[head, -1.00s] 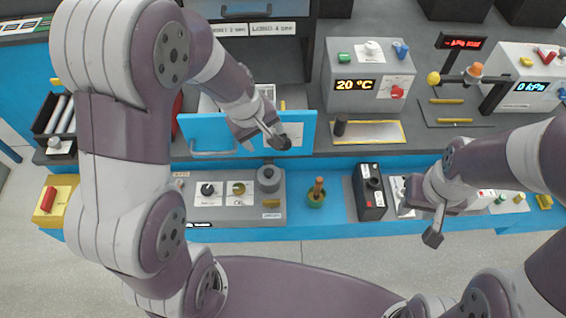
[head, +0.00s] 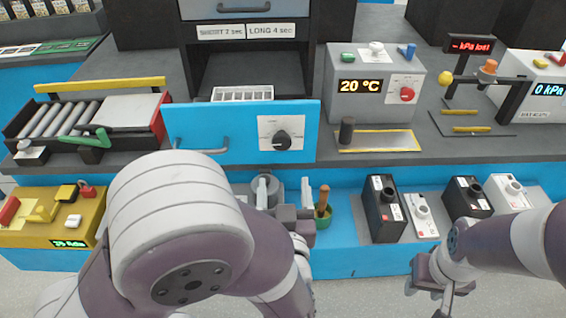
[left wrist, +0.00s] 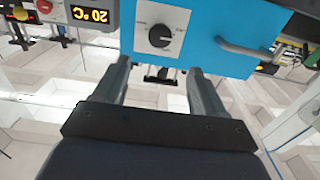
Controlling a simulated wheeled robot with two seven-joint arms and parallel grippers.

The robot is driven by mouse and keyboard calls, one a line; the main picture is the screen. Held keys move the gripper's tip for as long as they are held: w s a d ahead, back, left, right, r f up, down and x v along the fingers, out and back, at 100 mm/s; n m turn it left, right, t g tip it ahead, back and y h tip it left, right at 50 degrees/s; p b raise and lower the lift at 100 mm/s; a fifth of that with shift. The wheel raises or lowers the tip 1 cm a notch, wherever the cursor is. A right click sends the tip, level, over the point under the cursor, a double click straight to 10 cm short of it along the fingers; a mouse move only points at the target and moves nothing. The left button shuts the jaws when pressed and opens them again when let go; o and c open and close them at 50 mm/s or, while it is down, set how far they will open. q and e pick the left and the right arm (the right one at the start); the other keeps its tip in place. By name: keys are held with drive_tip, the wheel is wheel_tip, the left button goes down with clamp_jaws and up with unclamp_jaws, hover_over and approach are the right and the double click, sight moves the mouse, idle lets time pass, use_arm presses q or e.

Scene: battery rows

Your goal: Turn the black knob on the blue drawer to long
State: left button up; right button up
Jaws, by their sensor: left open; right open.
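The black knob (head: 283,138) sits on a white plate at the right of the blue drawer front (head: 215,150). The drawer stands out from its housing, with a white slotted rack (head: 242,94) behind its front. The knob also shows in the left wrist view (left wrist: 160,36), upside down, on the blue front (left wrist: 205,45); its small labels are not readable. My left gripper (head: 284,194) is open and empty, below and apart from the knob. Its two fingers show in the left wrist view (left wrist: 158,82). My right gripper (head: 430,296) is open and empty at the lower right.
Signs above the drawer (head: 245,32) read SHORT 2 sec and LONG 4 sec. A grey 20 °C unit (head: 375,85) stands right of the drawer, and a roller conveyor (head: 85,118) left. A green cup (head: 322,216) and black boxes (head: 383,207) stand on the lower blue ledge.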

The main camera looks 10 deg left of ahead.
sight(282, 143)
use_arm(q)
drive_tip(key=x, duration=1.1)
drive_tip(key=shift+w, duration=0.2)
drive_tip(key=c, duration=1)
drive_tip(key=shift+c, duration=0.2)
